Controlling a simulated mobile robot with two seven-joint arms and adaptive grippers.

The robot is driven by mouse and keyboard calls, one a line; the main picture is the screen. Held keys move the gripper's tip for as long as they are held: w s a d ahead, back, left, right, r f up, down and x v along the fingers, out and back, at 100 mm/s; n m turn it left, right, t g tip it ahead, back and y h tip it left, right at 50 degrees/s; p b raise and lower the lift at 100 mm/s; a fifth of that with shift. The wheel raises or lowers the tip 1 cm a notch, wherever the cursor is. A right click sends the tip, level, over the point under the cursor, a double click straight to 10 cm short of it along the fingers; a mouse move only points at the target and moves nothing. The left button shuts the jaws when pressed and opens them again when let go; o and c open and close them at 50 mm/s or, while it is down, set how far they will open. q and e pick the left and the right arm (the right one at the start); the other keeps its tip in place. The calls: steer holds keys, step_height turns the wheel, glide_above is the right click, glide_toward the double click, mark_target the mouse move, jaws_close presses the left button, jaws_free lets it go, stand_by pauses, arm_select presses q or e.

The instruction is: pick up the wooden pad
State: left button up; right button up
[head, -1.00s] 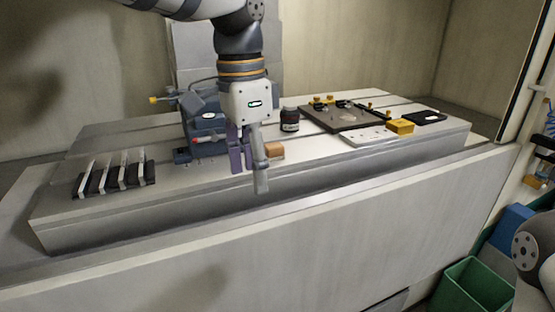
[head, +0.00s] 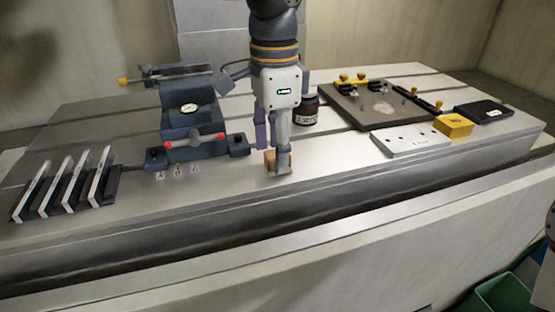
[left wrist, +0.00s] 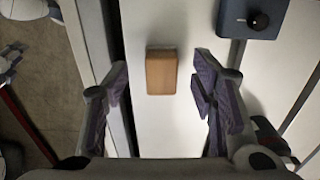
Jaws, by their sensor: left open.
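The wooden pad (left wrist: 161,72) is a small orange-brown block with rounded corners. In the left wrist view it lies on the pale bed, between the two spread fingers and slightly beyond their tips. My left gripper (left wrist: 163,98) is open and empty, with a gap on both sides of the pad. In the head view the gripper (head: 272,158) points down in front of the pad (head: 284,160), whose face is partly hidden by a finger. I cannot tell the exact height of the fingertips.
A dark vise (head: 192,115) stands left of the gripper, and a dark jar (head: 306,112) close behind it. Several upright plates in a rack (head: 68,188) are far left. A brown plate (head: 372,108), light block (head: 410,140) and yellow block (head: 454,126) are right.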

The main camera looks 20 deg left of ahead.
arm_select(q)
step_height(320, 180, down, 2)
steer(key=c, duration=1.2)
jaws_close()
arm_select(e)
steer(key=shift+w, duration=0.15)
arm_select(q)
steer(key=shift+w, duration=0.1)
step_height(320, 180, up, 3)
steer(key=shift+f, duration=0.1)
steer(key=s+d+r+p, duration=0.1)
steer(key=s+d+r, duration=0.8)
steer(key=s+r, duration=0.1)
steer(key=shift+s+d, duration=0.2)
steer(key=shift+d, duration=0.05)
arm_select(e)
steer(key=shift+w+r+t, duration=0.3)
steer(key=shift+w+r, duration=0.4)
arm_select(q)
steer(key=shift+r, duration=0.1)
